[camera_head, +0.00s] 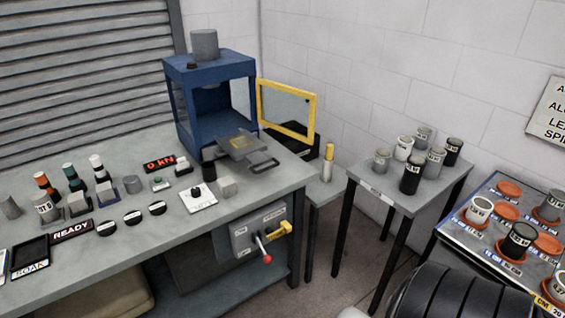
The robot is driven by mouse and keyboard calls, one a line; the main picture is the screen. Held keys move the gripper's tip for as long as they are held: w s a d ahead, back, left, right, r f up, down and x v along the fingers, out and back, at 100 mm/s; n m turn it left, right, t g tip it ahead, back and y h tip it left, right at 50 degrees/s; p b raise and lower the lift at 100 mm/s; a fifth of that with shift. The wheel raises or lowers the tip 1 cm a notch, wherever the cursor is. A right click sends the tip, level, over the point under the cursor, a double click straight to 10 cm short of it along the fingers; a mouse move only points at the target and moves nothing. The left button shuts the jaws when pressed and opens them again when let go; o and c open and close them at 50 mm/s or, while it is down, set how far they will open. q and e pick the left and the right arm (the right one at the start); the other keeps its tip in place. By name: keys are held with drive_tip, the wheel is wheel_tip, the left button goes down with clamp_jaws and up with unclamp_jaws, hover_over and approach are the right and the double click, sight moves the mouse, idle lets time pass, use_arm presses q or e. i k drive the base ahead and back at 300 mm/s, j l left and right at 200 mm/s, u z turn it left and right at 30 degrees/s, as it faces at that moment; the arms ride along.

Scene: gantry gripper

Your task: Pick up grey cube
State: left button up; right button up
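A small light grey cube (227,187) sits on the grey workbench (262,190) near its front right part. It is just right of a white panel with a black knob (198,197) and in front of the blue press (213,105). Its top and side faces show, and nothing covers it. Neither of my grippers is in view.
The press's yellow-framed door (287,111) stands open on the right. A dark cylinder (208,171) stands just behind the cube. A red-knobbed lever (266,259) juts from the bench front. A side table (410,195) holds several cups. Bare bench lies right of the cube.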

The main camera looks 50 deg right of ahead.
sight(227, 186)
drive_tip(key=z, duration=1.05)
drive_tip(key=i, duration=0.6)
drive_tip(key=l+u, duration=0.05)
